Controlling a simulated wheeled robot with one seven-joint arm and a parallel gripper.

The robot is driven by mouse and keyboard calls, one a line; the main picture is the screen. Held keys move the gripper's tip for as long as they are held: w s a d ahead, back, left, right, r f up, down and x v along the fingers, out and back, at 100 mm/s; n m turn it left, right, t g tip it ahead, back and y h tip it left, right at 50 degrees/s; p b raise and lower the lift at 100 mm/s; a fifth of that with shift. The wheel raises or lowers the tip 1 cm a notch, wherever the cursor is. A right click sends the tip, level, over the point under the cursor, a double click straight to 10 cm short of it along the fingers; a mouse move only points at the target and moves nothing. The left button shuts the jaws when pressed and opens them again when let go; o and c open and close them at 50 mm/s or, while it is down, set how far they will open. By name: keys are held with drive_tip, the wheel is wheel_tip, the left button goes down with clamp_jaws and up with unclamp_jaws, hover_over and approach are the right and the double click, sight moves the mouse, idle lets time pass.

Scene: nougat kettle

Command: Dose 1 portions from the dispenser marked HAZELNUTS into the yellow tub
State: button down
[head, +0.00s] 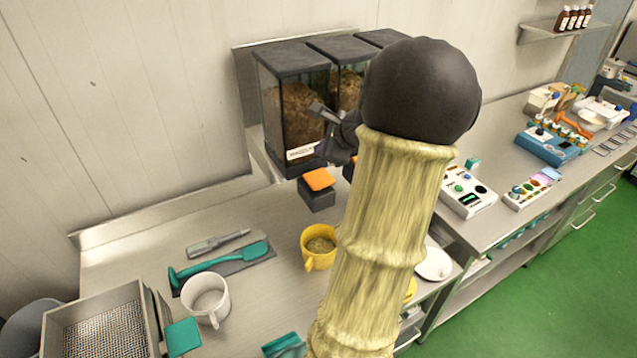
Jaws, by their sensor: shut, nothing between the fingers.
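Several clear-fronted dispensers with dark lids stand against the wall. The left dispenser (292,110) holds a brown, chunky filling and has a white label (302,151) too small to read. An orange-topped lever (318,180) juts out below it. I cannot tell which dispenser is marked HAZELNUTS. The yellow tub (311,261) stands on the steel counter in front of the left dispenser, with some brownish contents inside. My gripper (318,109) is shut and empty, in front of the left dispenser's right side, above the lever. My arm hides most of the right dispensers.
A white mug (205,300), a teal utensil (222,262) on a dark mat and a grey-handled tool (218,242) lie left of the tub. A mesh basket (105,325) stands at the front left. Control boxes (467,192) stand on the right counter. A white dish (434,264) is right of my arm.

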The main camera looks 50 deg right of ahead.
sight(318, 176)
drive_tip(key=shift+f+b, duration=2.15)
drive_tip(key=shift+f, duration=0.65)
drive_tip(key=shift+f+b, duration=0.4)
drive_tip(key=shift+b, duration=0.05)
drive_tip(key=shift+f+b, duration=1)
drive_tip(key=shift+f, duration=0.05)
idle(1.0)
drive_tip(key=shift+r, duration=0.15)
drive_tip(key=shift+r+p, duration=1.25)
drive_tip(key=shift+r, duration=0.1)
drive_tip(key=shift+r+p, duration=2.05)
drive_tip(key=shift+r, duration=0.45)
